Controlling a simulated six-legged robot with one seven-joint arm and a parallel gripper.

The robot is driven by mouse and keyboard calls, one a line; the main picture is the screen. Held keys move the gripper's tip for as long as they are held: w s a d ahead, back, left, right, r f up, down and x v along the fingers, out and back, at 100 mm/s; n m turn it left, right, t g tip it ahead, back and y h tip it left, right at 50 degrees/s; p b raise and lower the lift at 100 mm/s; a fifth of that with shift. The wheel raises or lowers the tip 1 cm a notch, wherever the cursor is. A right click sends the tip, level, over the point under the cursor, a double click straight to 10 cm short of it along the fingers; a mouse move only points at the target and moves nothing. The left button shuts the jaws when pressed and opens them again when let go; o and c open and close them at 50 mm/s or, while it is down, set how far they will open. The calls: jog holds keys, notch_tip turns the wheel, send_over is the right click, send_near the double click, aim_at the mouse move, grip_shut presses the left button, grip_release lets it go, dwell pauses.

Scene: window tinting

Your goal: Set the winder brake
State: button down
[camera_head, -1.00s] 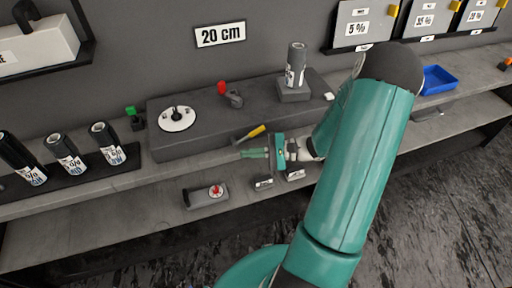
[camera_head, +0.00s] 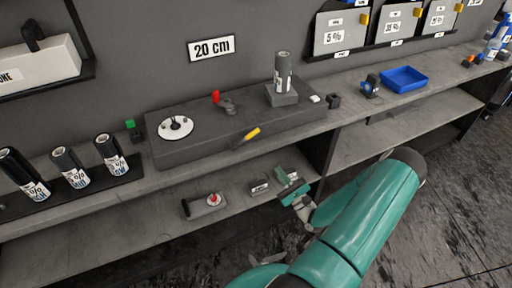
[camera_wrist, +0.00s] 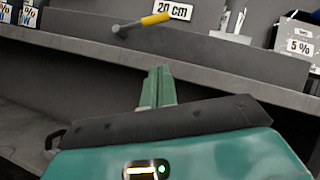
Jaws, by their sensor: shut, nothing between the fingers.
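The winder (camera_head: 200,140) is a long dark grey box on the bench, with a white dial (camera_head: 175,127) on its left top and a dark roll (camera_head: 283,70) upright at its right end. A lever with a yellow handle (camera_head: 252,134) is on its front face and slants up to the right; the yellow handle also shows in the wrist view (camera_wrist: 156,19). A red-knobbed lever (camera_head: 215,97) stands on top. Which lever is the brake is not labelled. My gripper (camera_head: 280,175) is shut and empty, below and right of the yellow lever and apart from it; its green fingers show in the wrist view (camera_wrist: 159,82).
The lower shelf (camera_head: 150,217) holds a grey box with a red button (camera_head: 205,205) and a small dark block (camera_head: 259,187) close to my gripper. Film rolls (camera_head: 110,152) stand at the left. A blue tray (camera_head: 404,79) sits on the bench at the right.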

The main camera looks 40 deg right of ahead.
aim_at(265, 151)
jog(key=shift+a+f, duration=0.1)
jog(key=x, duration=1)
jog(key=shift+s, duration=0.1)
jog(key=shift+w+a+r, duration=0.15)
jog(key=shift+w+r, duration=0.05)
jog(key=shift+r, duration=0.4)
jog(key=shift+w+a+r, duration=0.2)
jog(key=shift+w+r, duration=0.05)
jog(key=shift+r, duration=0.35)
jog(key=shift+w+a+r, duration=0.15)
jog(key=shift+w+r, duration=0.05)
jog(key=shift+r, duration=0.4)
jog(key=shift+r, duration=0.1)
